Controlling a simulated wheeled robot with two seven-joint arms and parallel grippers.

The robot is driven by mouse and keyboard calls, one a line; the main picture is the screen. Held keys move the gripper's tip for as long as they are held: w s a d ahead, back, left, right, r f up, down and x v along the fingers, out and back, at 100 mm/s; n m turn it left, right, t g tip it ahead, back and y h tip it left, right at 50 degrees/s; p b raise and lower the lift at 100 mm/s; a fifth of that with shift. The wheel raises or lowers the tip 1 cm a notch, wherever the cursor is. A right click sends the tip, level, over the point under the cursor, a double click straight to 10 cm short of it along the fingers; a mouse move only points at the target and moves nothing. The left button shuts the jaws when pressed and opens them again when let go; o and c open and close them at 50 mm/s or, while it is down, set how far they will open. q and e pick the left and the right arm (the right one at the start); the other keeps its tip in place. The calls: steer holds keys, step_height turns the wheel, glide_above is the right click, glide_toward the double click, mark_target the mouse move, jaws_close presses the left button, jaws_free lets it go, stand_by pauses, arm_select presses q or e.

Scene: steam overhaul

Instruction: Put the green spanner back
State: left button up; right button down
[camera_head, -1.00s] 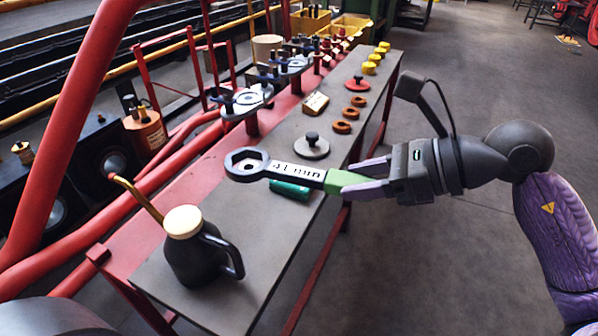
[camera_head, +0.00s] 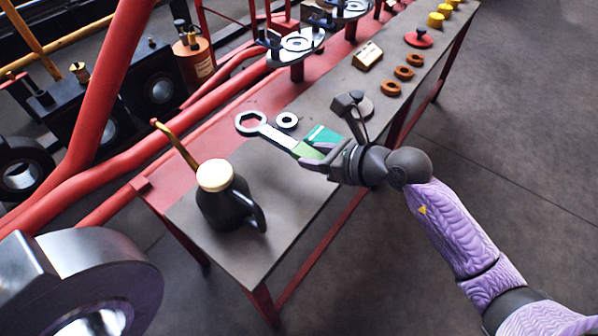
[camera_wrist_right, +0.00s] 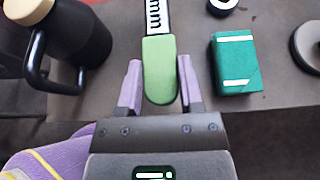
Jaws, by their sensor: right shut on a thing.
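I cannot tell whether the spanner touches the bench. My left gripper is not in view.
A black oil can (camera_head: 232,207) stands left of the spanner. A green box (camera_head: 321,135) and a small washer (camera_head: 287,120) are close to it. Rust-coloured rings (camera_head: 404,73) and a wooden block (camera_head: 367,55) lie further back. A large steel part (camera_head: 100,265) fills the lower left.

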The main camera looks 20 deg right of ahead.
step_height(320, 180, down, 8)
steer(key=b, duration=0.4)
steer(key=shift+f+b, duration=0.15)
steer(key=shift+b, duration=0.25)
steer(key=shift+r, duration=0.25)
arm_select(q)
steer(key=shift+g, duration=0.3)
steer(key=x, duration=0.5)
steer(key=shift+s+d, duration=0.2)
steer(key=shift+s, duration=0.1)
arm_select(e)
steer(key=shift+f, duration=0.1)
steer(key=shift+c, duration=1.2)
jaws_free()
